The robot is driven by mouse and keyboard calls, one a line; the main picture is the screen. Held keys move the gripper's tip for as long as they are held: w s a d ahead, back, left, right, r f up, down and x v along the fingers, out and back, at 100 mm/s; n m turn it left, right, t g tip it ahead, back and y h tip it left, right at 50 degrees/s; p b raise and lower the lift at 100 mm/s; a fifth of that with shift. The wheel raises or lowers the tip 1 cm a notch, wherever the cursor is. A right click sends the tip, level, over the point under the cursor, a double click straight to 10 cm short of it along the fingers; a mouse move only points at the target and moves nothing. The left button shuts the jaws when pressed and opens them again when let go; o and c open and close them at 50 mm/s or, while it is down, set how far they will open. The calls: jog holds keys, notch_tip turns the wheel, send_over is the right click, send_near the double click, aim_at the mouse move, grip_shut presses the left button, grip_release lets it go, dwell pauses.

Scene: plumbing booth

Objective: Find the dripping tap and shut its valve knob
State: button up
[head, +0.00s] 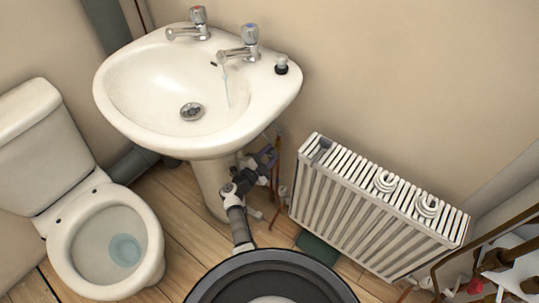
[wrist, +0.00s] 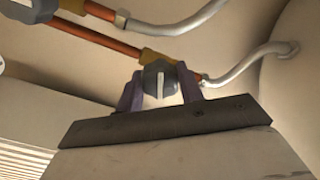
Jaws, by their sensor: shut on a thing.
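The basin (head: 150,90) has two chrome taps. The right tap (head: 240,45), marked blue, has a thin stream of water (head: 227,85) falling from its spout. The left tap (head: 190,25), marked red, shows no water. My gripper (head: 268,158) is under the basin's right side, by the pipes. In the wrist view, its purple fingers (wrist: 160,92) are shut on a grey valve knob (wrist: 158,76) with a white line, which points up and down in the picture. The knob sits at a brass fitting (wrist: 156,57) on a copper pipe. The fingers partly cover the knob.
A second grey knob (wrist: 32,8) is on another copper pipe at upper left in the wrist view. Silver hoses (wrist: 250,62) run close by. A radiator (head: 370,205) stands right of the basin, and a toilet (head: 105,235) at left.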

dwell(0.3)
jog(key=o, duration=1)
jog(key=p+v, duration=0.5)
jog(key=v, duration=0.9)
